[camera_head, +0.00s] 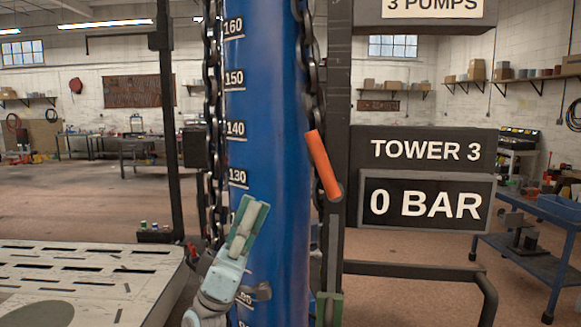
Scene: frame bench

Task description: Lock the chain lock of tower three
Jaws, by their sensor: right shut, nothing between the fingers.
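Tower three is the tall blue column (265,110) with a white number scale. A dark chain (213,120) hangs along its left side and another chain (307,50) along its right side. An orange lever (320,160), which looks like the chain lock handle, is at the right chain and tilts up to the left from a grey end.
A dark sign (424,151) reads TOWER 3, above a 0 BAR display (427,203). A dark post (337,100) stands right of the column. A slotted pale platform (90,262) is at lower left. A green-edged part (330,308) shows at the bottom; I cannot tell what it is.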

